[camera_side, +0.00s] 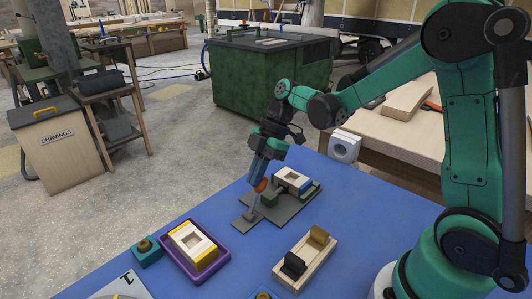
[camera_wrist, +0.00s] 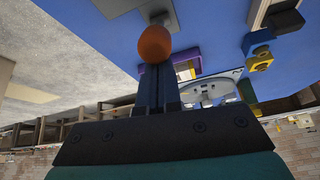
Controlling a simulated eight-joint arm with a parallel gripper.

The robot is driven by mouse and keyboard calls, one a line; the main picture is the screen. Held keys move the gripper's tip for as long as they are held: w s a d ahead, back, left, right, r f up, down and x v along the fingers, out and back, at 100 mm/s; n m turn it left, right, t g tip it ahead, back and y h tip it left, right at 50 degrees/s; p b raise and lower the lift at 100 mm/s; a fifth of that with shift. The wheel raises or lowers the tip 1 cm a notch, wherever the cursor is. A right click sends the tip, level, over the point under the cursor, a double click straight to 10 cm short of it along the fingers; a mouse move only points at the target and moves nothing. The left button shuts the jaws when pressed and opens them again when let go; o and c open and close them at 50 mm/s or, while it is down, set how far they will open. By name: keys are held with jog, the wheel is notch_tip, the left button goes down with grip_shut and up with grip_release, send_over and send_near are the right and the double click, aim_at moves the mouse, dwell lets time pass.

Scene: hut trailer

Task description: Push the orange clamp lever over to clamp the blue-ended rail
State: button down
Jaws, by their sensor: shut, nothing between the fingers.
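The orange clamp lever's knob (camera_side: 260,186) tops a thin grey rod (camera_side: 252,207) that rises from a dark grey base plate (camera_side: 276,212) on the blue table. The blue-ended rail (camera_side: 293,180) is a pale wooden frame lying in the fixture, right of and behind the lever. My gripper (camera_side: 259,178) is shut and empty, pointing down right at the knob. In the wrist view the knob (camera_wrist: 154,44) sits just past my shut fingertips (camera_wrist: 154,66). They look very close; I cannot tell if they touch.
A wooden holder (camera_side: 307,262) with black and brown blocks lies at the front. Blue table (camera_side: 240,245) is bare between them.

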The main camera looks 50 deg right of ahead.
jog(key=shift+d+f, duration=0.15)
jog(key=shift+d, duration=0.25)
dwell(0.3)
jog(key=a+r, duration=0.2)
jog(key=a, duration=0.2)
jog(key=d+r, duration=0.6)
jog(key=d, duration=0.1)
jog(key=shift+d+r, duration=0.3)
jog(key=shift+r, duration=0.1)
